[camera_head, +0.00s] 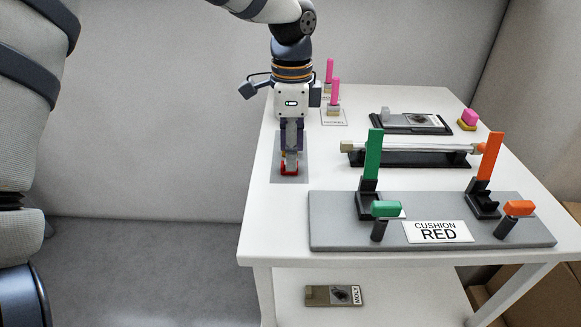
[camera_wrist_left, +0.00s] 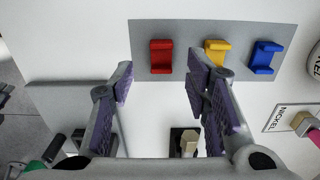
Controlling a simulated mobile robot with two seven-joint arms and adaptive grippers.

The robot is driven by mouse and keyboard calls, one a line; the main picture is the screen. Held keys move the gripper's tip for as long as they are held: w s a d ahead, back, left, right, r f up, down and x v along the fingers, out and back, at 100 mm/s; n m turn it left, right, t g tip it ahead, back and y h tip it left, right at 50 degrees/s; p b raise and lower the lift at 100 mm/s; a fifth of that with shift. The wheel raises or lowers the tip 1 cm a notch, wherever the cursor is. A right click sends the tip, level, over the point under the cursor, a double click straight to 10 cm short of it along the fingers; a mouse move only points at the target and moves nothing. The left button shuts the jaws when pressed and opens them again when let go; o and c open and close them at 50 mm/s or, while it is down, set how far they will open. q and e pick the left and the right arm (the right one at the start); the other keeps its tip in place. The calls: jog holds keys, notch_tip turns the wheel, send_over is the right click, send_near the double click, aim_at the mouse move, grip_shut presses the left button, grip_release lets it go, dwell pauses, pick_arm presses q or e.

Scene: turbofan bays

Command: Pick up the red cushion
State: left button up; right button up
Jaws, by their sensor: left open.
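The red cushion (camera_wrist_left: 160,57) is a small red block with raised ends. It sits on a grey mat (camera_wrist_left: 185,26) at the left of a row with a yellow cushion (camera_wrist_left: 216,50) and a blue cushion (camera_wrist_left: 265,57). In the head view the red cushion (camera_head: 289,169) shows just under my left gripper (camera_head: 291,155), which points down over the mat. In the left wrist view the open fingers of my left gripper (camera_wrist_left: 158,82) stand to either side of the red cushion's line, with nothing between them. My right gripper is not in view.
A grey board (camera_head: 330,220) with green and orange posts and a "CUSHION RED" card (camera_head: 437,231) fills the table's near side. A rod on a black cradle (camera_head: 410,158) and a dark tray (camera_head: 410,123) lie behind. Pink upright pieces (camera_head: 335,92) stand near the gripper.

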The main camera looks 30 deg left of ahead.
pick_arm(q)
notch_tip(320, 180, down, 3)
jog(key=shift+r, duration=0.1)
jog(key=shift+w, duration=0.1)
jog(key=c, duration=0.9)
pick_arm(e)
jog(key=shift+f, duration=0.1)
pick_arm(q)
jog(key=shift+r, duration=0.4)
jog(key=r, duration=0.3)
jog(key=shift+s+d+r, duration=0.15)
jog(key=shift+s+r, duration=0.05)
jog(key=s+d+r, duration=0.2)
jog(key=s+r, duration=0.1)
jog(key=s+d+r+p, duration=0.1)
jog(key=s+d+r, duration=0.2)
jog(key=s, duration=0.1)
jog(key=s+d+r, duration=0.2)
jog(key=s+d, duration=0.1)
jog(key=s, duration=0.1)
jog(key=shift+r+p, duration=0.3)
jog(key=shift+r, duration=0.1)
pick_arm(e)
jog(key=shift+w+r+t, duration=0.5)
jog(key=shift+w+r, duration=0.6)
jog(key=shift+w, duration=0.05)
